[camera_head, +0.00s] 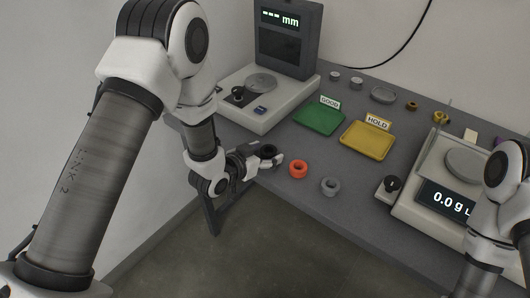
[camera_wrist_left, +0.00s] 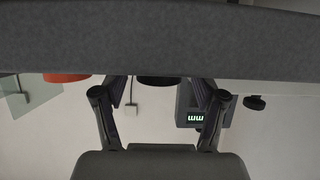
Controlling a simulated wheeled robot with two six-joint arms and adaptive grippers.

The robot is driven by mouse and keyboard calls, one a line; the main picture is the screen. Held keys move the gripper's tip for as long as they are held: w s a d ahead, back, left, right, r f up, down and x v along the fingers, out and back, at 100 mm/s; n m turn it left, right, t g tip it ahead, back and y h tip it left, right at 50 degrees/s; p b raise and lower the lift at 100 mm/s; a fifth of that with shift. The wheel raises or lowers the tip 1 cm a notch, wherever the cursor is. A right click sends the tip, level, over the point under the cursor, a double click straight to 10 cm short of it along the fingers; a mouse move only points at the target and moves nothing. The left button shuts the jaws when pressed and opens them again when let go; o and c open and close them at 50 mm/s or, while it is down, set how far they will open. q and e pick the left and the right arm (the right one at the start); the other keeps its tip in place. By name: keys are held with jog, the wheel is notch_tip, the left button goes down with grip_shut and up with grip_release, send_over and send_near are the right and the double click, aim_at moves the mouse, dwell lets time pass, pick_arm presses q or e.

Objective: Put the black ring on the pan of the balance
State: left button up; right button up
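The black ring (camera_head: 268,149) lies at the front left edge of the grey table. My left gripper (camera_head: 272,158) is level with the table edge, with its fingers around the ring. In the left wrist view the black ring (camera_wrist_left: 158,83) shows between the two spread fingers of the left gripper (camera_wrist_left: 161,90), with gaps beside it. The balance (camera_head: 423,214) stands at the right of the table and reads 0.0 g. Its round pan (camera_head: 465,163) is bare where visible. My right arm hides part of the balance, and the right gripper is out of view.
An orange ring (camera_head: 299,169) and a grey ring (camera_head: 331,186) lie near the front edge, right of the black one. A green tray (camera_head: 319,119) and a yellow tray (camera_head: 366,141) lie behind. A gauge with an mm display (camera_head: 281,18) stands at the back left.

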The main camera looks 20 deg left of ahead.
pick_arm(q)
jog(key=shift+s+r, duration=0.2)
jog(key=shift+r, duration=0.1)
jog(key=f+b+v, duration=0.1)
jog(key=v, duration=0.6)
jog(key=shift+s+a, duration=0.4)
jog(key=shift+a, duration=0.1)
